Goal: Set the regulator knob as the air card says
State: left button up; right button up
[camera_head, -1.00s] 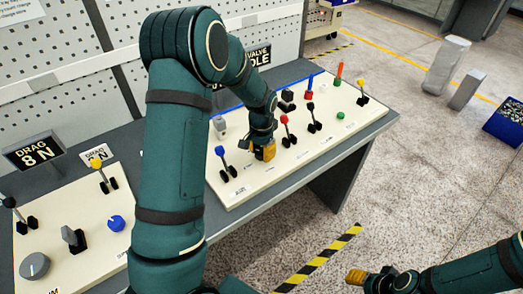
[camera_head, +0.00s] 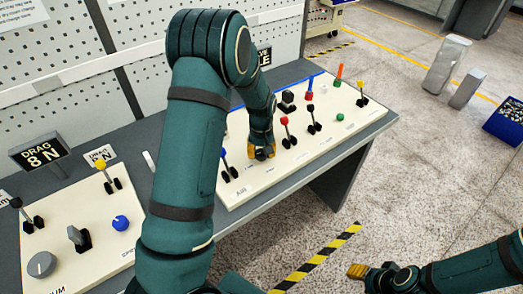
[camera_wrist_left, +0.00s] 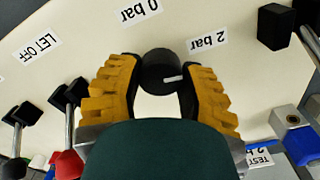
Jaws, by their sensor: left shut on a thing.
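The regulator knob (camera_wrist_left: 160,68) is a dark round knob with a white pointer line in the left wrist view. The line points to the picture's right. Labels "0 bar" (camera_wrist_left: 140,10) and "2 bar" (camera_wrist_left: 207,40) lie beside it on the cream panel, appearing upside down. My left gripper (camera_wrist_left: 160,88) has its yellow fingers on both sides of the knob, shut on it. In the head view the left gripper (camera_head: 262,150) is down at the panel and hides the knob. A partly cut-off card (camera_wrist_left: 262,158) reads "TEST 2". My right gripper (camera_head: 357,272) is low at right, its opening unclear.
The panel (camera_head: 320,140) carries several levers, including a red-knobbed one (camera_head: 284,121) and a blue-knobbed one (camera_head: 223,153) close to my left gripper. Another panel (camera_head: 75,265) with a grey dial stands at left.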

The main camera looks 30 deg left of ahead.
aim_at(261, 151)
pick_arm(q)
jog(key=shift+w+n, duration=0.1)
jog(key=shift+n, duration=0.5)
jog(key=o, duration=1.2)
jog(key=shift+a, duration=0.1)
notch_tip(261, 151, up, 12)
